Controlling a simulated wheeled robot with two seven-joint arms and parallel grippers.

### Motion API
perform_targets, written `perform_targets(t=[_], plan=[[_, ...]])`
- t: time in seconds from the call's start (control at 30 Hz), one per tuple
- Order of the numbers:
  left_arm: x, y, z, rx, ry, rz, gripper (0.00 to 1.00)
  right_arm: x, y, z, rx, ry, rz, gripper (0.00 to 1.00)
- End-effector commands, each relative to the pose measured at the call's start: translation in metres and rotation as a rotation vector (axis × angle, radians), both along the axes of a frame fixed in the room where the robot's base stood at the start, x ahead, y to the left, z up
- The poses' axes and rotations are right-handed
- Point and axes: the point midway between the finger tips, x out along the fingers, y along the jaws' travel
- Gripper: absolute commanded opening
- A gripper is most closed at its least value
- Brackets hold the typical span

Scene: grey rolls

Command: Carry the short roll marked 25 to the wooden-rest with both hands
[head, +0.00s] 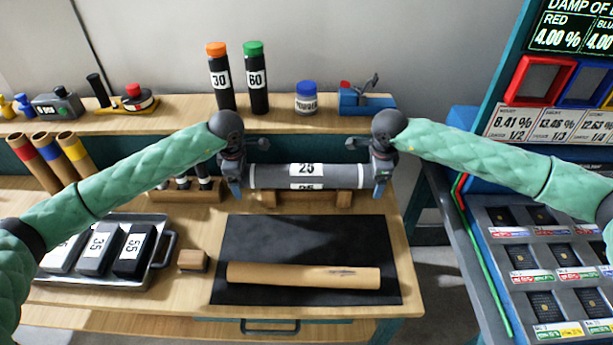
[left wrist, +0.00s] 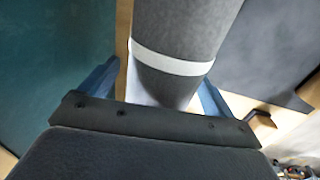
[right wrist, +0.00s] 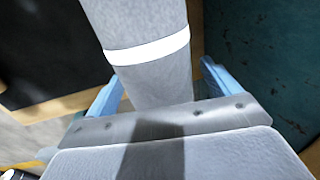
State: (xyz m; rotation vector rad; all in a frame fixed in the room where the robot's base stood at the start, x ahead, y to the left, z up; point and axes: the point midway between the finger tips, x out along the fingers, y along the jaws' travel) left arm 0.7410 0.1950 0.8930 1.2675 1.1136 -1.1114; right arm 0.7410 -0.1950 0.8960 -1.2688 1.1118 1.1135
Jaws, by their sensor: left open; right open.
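The grey roll marked 25 (head: 275,177) has a white band near each end. It lies level on the wooden-rest (head: 288,199) at the back of the bench. My left gripper (head: 237,187) is at its left end and my right gripper (head: 380,188) at its right end. Both are open. In the left wrist view the roll (left wrist: 178,28) lies between the spread blue fingers. In the right wrist view the roll (right wrist: 142,22) also lies between the spread fingers. Gaps show beside the roll in both wrist views. The rest is partly hidden behind the roll.
A black mat (head: 290,235) in front bears a long tan roll (head: 303,276). A metal tray (head: 160,250) with dark marked blocks and a small wooden block (head: 192,261) are at left. Bottles stand on the back shelf (head: 285,121). A blue machine (head: 470,180) stands at right.

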Motion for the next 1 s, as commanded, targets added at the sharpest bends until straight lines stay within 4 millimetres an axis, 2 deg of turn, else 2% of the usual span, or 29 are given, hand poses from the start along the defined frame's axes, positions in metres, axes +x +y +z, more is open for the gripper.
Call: perform_targets(t=[0.13, 0.4, 0.5, 1.0], plan=[[0.000, 0.000, 0.000, 0.000, 0.000, 0.000, 0.89, 0.000, 0.000, 0.000, 0.000, 0.000, 0.000, 0.89], [0.000, 0.000, 0.000, 0.000, 0.000, 0.000, 0.36, 0.000, 0.000, 0.000, 0.000, 0.000, 0.000, 0.35], [0.000, 0.000, 0.000, 0.000, 0.000, 0.000, 0.19, 0.000, 0.000, 0.000, 0.000, 0.000, 0.000, 0.19], [0.000, 0.000, 0.010, -0.001, -0.001, 0.000, 0.19, 0.000, 0.000, 0.010, 0.000, -0.001, -0.001, 0.19]])
